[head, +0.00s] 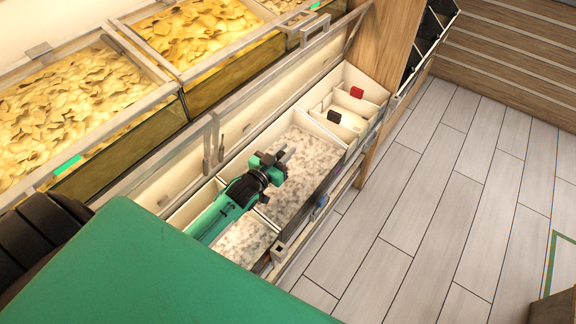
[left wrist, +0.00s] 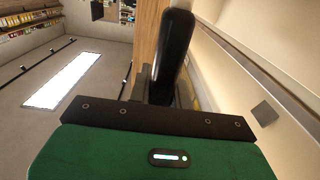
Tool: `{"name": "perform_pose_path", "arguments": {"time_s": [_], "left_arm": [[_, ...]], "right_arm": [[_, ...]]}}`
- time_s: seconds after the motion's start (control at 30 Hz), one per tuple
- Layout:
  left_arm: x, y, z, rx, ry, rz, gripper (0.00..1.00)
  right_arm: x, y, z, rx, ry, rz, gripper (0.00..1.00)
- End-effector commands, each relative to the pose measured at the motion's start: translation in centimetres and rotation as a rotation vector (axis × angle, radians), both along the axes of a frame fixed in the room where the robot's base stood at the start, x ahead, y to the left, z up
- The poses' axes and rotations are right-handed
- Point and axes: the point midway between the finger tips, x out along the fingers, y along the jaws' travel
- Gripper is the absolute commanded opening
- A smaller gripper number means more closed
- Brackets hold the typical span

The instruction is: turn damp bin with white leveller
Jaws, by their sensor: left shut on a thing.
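The bin (head: 327,185) is the large middle compartment of the drawer, filled with speckled grey-white loose material. My left gripper (head: 283,160) is over this fill near the bin's back left, its arm reaching in from the lower left. In the left wrist view, a long black part (left wrist: 175,55) stands up in front of the wrist. My right gripper is not in view.
A smaller compartment (head: 247,243) with similar fill lies nearer me. Farther along are narrow compartments with a red block (head: 356,92) and a black block (head: 334,117). Glass cases of yellow chips (head: 75,110) stand behind.

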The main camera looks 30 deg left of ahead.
Motion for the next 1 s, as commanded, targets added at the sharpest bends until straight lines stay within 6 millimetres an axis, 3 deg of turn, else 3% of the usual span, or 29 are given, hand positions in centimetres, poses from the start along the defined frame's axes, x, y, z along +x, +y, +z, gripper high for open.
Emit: {"name": "perform_pose_path", "arguments": {"time_s": [0.2,1.0], "left_arm": [[-2.2,0.3,0.2,0.000,0.000,-0.001,0.00],[-1.0,0.1,-0.1,0.001,-0.002,-0.001,0.00]], "right_arm": [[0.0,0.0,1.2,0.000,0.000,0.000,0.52],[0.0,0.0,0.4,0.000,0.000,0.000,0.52]]}}
